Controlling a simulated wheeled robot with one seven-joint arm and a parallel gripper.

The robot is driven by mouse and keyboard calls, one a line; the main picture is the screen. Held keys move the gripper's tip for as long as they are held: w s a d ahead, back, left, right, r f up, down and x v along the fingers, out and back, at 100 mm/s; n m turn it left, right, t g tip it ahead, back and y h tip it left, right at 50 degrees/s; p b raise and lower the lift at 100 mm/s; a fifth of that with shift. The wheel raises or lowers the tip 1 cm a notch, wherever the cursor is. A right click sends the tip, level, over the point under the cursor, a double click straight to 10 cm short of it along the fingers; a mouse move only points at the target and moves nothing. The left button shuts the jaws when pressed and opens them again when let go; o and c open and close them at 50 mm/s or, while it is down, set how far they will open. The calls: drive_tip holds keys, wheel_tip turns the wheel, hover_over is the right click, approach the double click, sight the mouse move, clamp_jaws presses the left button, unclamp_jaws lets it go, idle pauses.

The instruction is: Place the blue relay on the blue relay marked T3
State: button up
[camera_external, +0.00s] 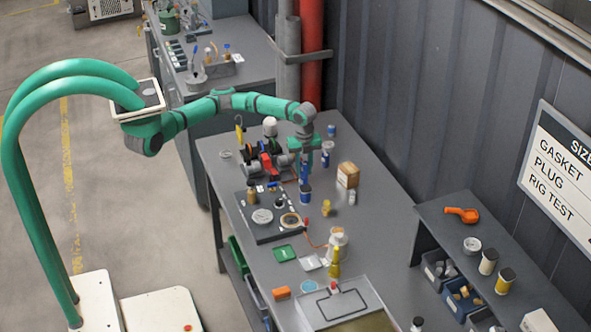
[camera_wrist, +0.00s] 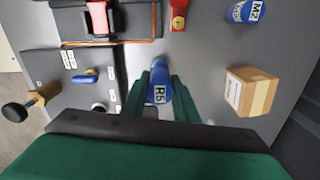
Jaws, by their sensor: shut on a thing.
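My gripper (camera_wrist: 158,103) is shut on a blue cylindrical relay (camera_wrist: 158,82) with a white label that appears to read R5. In the external view my gripper (camera_external: 305,176) points down over the table, with the held blue relay (camera_external: 305,194) at its lower end. I cannot tell whether the relay touches the table. Another blue cylinder (camera_wrist: 247,12), labelled M2, is at the upper right in the wrist view. In the external view, blue cylinders (camera_external: 325,157) and (camera_external: 331,130) stand behind the gripper. No T3 mark is readable in either view.
A cardboard box (camera_wrist: 252,91) is right of the gripper. A dark panel (camera_wrist: 52,62) with a blue switch and a brass-and-black knob (camera_wrist: 30,100) is left. A red-and-yellow part (camera_wrist: 179,14) is ahead. Red machinery (camera_external: 267,165) stands beside the arm.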

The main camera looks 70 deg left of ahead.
sight(304, 163)
drive_tip(key=o, duration=1.1)
drive_tip(key=shift+f, duration=0.1)
drive_tip(key=shift+c, duration=0.2)
wheel_tip(304, 163, up, 12)
drive_tip(key=shift+r, duration=0.15)
